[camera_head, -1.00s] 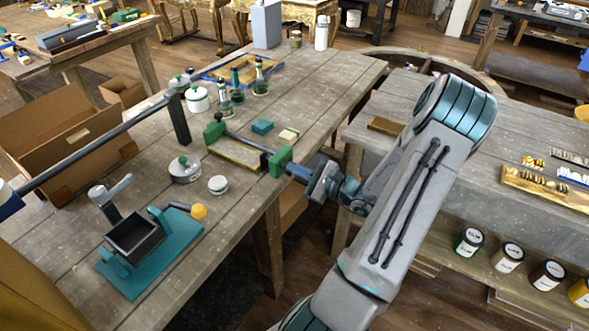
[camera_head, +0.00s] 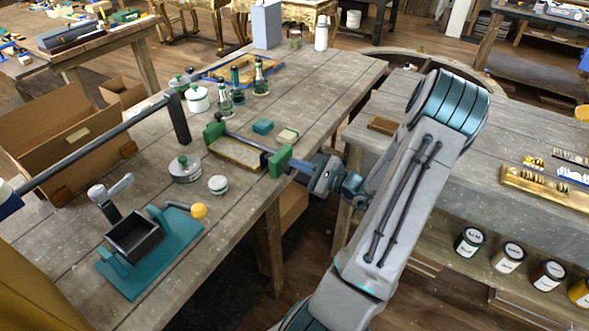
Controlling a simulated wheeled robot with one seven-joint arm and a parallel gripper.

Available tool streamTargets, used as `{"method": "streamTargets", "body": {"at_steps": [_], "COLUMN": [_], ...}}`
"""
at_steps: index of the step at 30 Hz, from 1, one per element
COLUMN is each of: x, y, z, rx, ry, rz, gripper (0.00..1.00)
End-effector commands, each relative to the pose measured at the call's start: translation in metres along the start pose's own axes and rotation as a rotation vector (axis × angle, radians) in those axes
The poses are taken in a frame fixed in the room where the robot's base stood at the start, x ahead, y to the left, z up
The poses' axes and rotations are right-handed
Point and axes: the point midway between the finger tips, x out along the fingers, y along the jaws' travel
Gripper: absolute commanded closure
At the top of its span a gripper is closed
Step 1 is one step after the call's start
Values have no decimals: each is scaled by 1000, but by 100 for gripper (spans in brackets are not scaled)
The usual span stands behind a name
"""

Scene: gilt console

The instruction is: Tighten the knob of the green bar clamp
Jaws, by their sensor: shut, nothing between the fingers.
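The green bar clamp lies on the near wooden workbench, close to its right edge. Its right green jaw (camera_head: 279,161) and left green jaw (camera_head: 213,131) are joined by a dark bar, with a framed tan panel (camera_head: 238,154) between them. My gripper (camera_head: 297,166) is just right of the right jaw, beyond the bench edge, pointing left at the clamp. Its fingers are shut with nothing held. The clamp's knob is not clearly visible; it may be hidden by my fingers. I cannot tell whether the fingers touch the clamp.
Green-topped bottles (camera_head: 237,87) and a white lidded jar (camera_head: 197,99) stand behind the clamp. Round tins (camera_head: 185,168) and a teal-based device (camera_head: 150,254) stand in front. A teal block (camera_head: 262,126) lies nearby. A second bench (camera_head: 480,150) is right, across a gap.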

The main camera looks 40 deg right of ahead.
Motion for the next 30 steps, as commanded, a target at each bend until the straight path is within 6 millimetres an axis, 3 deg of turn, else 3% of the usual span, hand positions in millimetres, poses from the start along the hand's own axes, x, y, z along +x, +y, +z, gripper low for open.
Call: {"method": "streamTargets", "body": {"at_steps": [9,22,30], "x": [-4,-52,-60], "y": [-3,-3,-2], "z": [5,6,7], "rx": [1,0,1], "ry": [5,2,1], "rz": [-1,0,1], "gripper": [100,100,100]}}
